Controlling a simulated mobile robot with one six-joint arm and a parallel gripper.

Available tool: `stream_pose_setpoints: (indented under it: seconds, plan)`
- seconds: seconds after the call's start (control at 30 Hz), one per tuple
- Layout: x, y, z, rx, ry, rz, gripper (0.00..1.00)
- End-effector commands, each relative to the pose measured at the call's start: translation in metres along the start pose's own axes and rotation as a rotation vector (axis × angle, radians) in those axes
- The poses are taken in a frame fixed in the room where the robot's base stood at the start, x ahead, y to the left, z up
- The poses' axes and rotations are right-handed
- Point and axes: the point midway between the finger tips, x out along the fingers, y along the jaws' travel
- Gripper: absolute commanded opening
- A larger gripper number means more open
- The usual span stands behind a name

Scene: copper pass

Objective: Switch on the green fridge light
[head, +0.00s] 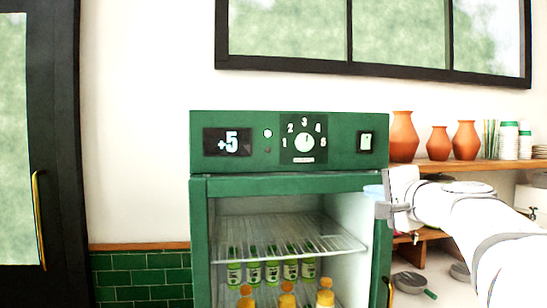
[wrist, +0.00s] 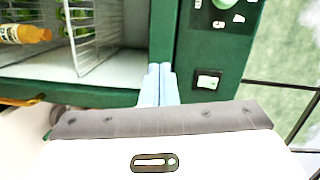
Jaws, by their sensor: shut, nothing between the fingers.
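The green fridge (head: 230,188) stands against the wall in the head view. Its top panel carries a display reading +5, a dial (head: 304,142) numbered 1 to 5, and a small pale rocker switch (head: 366,141) at the right end. The switch also shows in the wrist view (wrist: 208,80), just right of my fingertips. My gripper (head: 373,190) is shut and empty, at the fridge's upper right front, below the switch and apart from it. In the wrist view its pale fingers (wrist: 158,84) are together. I cannot tell from the interior whether the light is on.
Wire shelves (head: 290,238) and several green-labelled and orange-capped bottles (head: 270,272) are inside the fridge. A wooden shelf (head: 470,166) with terracotta vases (head: 403,137) and cups stands to the right, behind my arm. A dark door (head: 45,150) is at the left.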

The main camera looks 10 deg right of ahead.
Motion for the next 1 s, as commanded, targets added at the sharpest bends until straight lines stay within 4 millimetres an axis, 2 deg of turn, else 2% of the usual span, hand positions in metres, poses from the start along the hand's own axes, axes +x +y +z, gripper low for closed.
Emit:
stream_pose_setpoints:
  seconds: [0.03, 0.1, 0.23, 0.37, 0.7, 0.87, 1.0]
  plan:
    - [-0.004, -0.016, -0.023, 0.039, 0.05, -0.061, 0.0]
    - [-0.011, -0.037, -0.044, 0.082, 0.099, -0.134, 0.0]
    - [-0.02, -0.059, -0.068, 0.13, 0.15, -0.214, 0.0]
    - [-0.023, -0.066, -0.074, 0.143, 0.164, -0.238, 0.0]
    - [-0.02, -0.066, -0.074, 0.142, 0.162, -0.236, 0.0]
    - [-0.001, -0.071, -0.078, 0.144, 0.16, -0.234, 0.0]
    - [0.027, -0.079, -0.083, 0.144, 0.159, -0.233, 0.0]
